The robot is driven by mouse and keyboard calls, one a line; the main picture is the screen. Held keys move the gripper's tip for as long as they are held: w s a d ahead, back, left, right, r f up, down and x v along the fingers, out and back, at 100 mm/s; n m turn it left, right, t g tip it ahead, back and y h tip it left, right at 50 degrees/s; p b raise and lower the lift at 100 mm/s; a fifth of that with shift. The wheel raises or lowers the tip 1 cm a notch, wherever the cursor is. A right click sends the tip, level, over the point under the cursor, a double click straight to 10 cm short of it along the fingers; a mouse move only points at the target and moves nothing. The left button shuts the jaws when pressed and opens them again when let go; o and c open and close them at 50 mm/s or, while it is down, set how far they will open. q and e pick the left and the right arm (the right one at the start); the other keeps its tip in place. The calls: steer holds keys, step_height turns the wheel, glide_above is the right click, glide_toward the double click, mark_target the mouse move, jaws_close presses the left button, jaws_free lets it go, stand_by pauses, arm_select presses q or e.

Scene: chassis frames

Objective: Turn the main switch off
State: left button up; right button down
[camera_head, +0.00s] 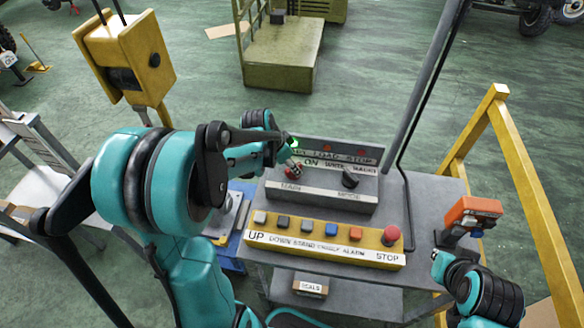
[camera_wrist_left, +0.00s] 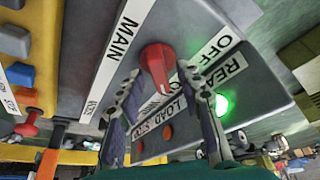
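The main switch is a red rotary knob (camera_wrist_left: 157,62) on the grey sloped panel (camera_head: 335,198), beside the MAIN label (camera_wrist_left: 124,28). In the head view the knob (camera_head: 292,171) is partly covered by my left gripper (camera_head: 291,158). In the left wrist view the left gripper's two fingers (camera_wrist_left: 160,82) are spread, one on each side of the knob. I cannot tell whether they touch it. The OFF label (camera_wrist_left: 216,44) is readable; the lettering nearer the fingers is partly hidden. My right arm's end (camera_head: 440,264) is low at the right, its fingers unclear.
A black knob (camera_head: 350,178) sits right of the main switch. A green lamp (camera_wrist_left: 221,105) is lit. A yellow button box (camera_head: 325,242) with a red stop button (camera_head: 391,235) lies in front. An orange device (camera_head: 471,214) and a yellow rail (camera_head: 535,195) stand right.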

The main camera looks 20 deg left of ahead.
arm_select(q)
steer(key=shift+w+d+f, duration=0.1)
steer(key=shift+f, duration=0.25)
jaws_close()
